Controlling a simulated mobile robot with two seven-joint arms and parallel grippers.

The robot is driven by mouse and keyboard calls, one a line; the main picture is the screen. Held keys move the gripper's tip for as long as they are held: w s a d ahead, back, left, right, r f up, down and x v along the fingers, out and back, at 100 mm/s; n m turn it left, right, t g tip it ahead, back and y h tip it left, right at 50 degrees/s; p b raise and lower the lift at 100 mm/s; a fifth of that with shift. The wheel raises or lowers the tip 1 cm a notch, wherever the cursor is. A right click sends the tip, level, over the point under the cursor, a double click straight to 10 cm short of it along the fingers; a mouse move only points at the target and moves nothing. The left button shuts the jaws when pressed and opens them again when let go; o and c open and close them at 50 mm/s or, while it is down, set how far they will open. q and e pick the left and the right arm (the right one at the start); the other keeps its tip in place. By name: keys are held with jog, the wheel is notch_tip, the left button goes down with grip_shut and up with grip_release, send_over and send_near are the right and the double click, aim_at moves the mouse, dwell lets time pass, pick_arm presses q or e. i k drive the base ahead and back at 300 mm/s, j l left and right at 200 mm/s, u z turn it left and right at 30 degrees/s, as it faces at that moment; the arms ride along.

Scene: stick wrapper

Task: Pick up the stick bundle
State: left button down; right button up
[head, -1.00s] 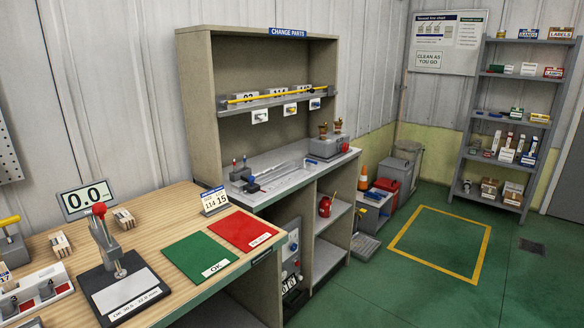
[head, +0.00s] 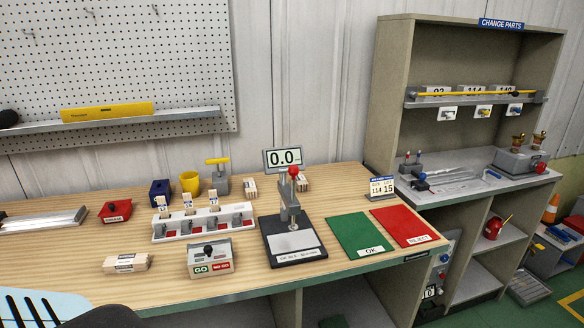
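A wrapped stick bundle (head: 126,263) lies near the front left of the wooden bench. It is pale wood-coloured with a white printed label, and nothing touches it. Two similar small bundles stand farther back, one (head: 250,188) left of the display and one (head: 302,184) right of it, partly behind the red-knobbed gauge stand. Neither of my grippers can be made out in the head view.
The GO / NO GO block (head: 210,258) is right of the front bundle. A white rack (head: 203,222) with upright tagged pieces stands behind. The gauge stand (head: 290,240), green OK mat (head: 361,235) and red reject mat (head: 405,225) lie rightward. A light-blue slotted panel (head: 30,308) covers the lower-left corner.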

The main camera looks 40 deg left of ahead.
aim_at(131, 263)
jog(key=k+u, duration=0.15)
jog(key=u, duration=2)
